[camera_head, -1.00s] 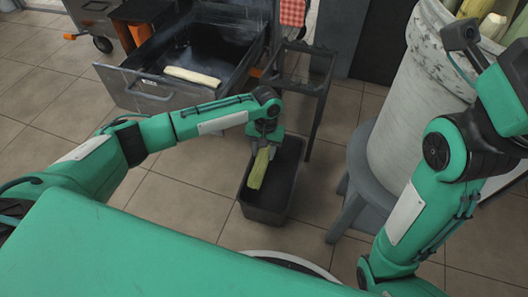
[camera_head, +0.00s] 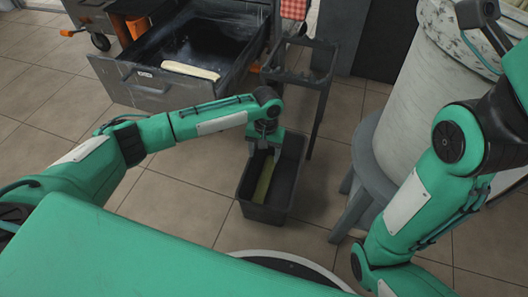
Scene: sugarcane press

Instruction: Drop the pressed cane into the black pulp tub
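The black pulp tub (camera_head: 251,213) stands on the tiled floor near the middle. A yellow-green pressed cane (camera_head: 264,182) is inside it, shaded by the tub's walls, with its upper end just below my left gripper. My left gripper (camera_head: 265,149) points down over the far part of the tub. Its fingers look apart and the cane appears free of them, though they are small and dark here. My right arm is at the right edge, and its gripper fingers are out of the picture.
An open metal drawer (camera_head: 150,90) at upper left holds a pale cane piece (camera_head: 190,71). A dark metal stand (camera_head: 318,85) rises behind the tub. A white drum (camera_head: 410,120) sits on a grey stool (camera_head: 368,160) at right. Floor left of the tub is clear.

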